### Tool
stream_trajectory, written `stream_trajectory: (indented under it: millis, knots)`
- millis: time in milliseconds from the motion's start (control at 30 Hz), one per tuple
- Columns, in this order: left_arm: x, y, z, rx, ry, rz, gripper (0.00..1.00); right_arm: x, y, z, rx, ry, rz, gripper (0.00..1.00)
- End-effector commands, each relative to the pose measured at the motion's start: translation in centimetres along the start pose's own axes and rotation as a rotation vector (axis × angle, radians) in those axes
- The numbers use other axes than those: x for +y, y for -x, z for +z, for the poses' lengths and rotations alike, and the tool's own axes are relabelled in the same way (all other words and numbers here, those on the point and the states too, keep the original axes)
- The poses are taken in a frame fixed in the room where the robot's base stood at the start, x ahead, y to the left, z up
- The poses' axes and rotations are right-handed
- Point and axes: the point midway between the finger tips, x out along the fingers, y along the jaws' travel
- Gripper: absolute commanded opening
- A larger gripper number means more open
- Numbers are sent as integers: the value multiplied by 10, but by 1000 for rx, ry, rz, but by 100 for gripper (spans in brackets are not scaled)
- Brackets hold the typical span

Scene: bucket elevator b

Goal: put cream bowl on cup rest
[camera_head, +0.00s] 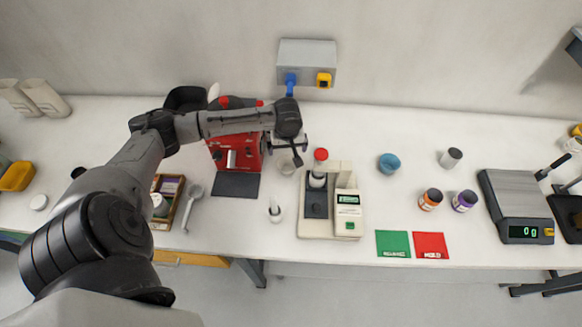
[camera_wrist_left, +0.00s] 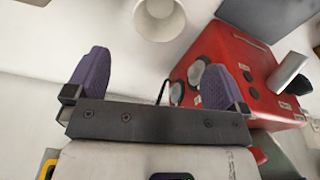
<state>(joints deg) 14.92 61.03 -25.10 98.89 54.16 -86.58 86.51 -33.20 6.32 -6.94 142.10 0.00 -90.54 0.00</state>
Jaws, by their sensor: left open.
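A cream bowl (camera_head: 287,167) stands on the white table just right of the red machine. In the left wrist view the cream bowl (camera_wrist_left: 158,17) is at the top edge, partly cut off, beyond the gap between my fingers. My left gripper (camera_head: 291,152) is open and empty above the bowl, apart from it. Its two purple finger pads (camera_wrist_left: 158,78) stand wide apart. The red machine (camera_head: 234,150) has a flat dark plate (camera_head: 236,185) at its front, which may be the cup rest; I cannot tell for sure. My right gripper is not in view.
A small white bottle (camera_head: 275,212) stands in front. A spoon (camera_head: 192,205) and a wooden tray (camera_head: 165,205) lie at left. A blue cup (camera_head: 388,163) stands farther right, with clear table around it.

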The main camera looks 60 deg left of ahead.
Motion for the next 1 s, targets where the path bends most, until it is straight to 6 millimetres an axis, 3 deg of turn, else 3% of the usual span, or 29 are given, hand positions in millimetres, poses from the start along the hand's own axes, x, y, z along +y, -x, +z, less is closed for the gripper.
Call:
stream_trajectory:
  millis: [100,300,633,1000]
  knots:
    - [0,-24,1,-4,1,-2,100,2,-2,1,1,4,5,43]
    - [0,-53,1,-3,1,-1,100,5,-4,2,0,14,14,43]
    - [0,-72,0,-2,1,-1,100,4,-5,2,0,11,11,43]
    - [-1,-114,-3,-2,0,-1,100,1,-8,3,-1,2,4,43]
